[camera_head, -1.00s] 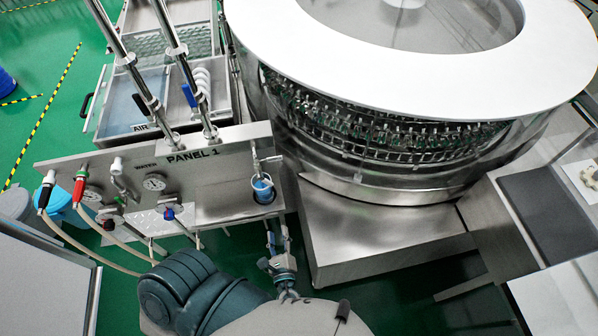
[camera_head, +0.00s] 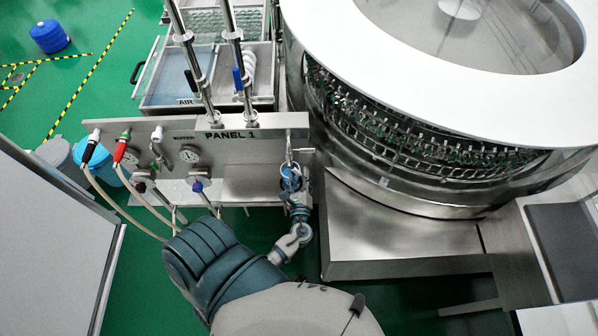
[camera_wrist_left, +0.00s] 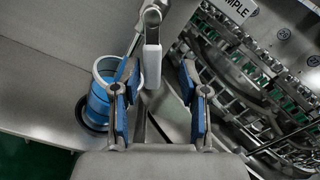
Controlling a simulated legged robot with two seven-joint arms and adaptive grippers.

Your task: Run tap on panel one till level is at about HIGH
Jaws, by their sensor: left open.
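Panel 1 (camera_head: 262,124) is a metal panel with gauges, valves and hoses. At its right end is a tap (camera_head: 289,148), with a blue cup (camera_head: 284,184) below it, partly hidden by my gripper. In the left wrist view, the tap's pale lever (camera_wrist_left: 152,66) hangs between and just beyond the blue finger pads, with the blue cup (camera_wrist_left: 99,103) to the left. My left gripper (camera_wrist_left: 159,72) is open and holds nothing. In the head view my left gripper (camera_head: 294,186) is at the cup and tap. The level in the cup cannot be made out.
A large round washer (camera_head: 430,170) with a white top stands right of the panel, above a metal step (camera_head: 400,240). Two upright pipes (camera_head: 240,75) rise behind the panel. Hoses (camera_head: 130,205) hang at its left. A white board (camera_head: 50,240) fills the lower left.

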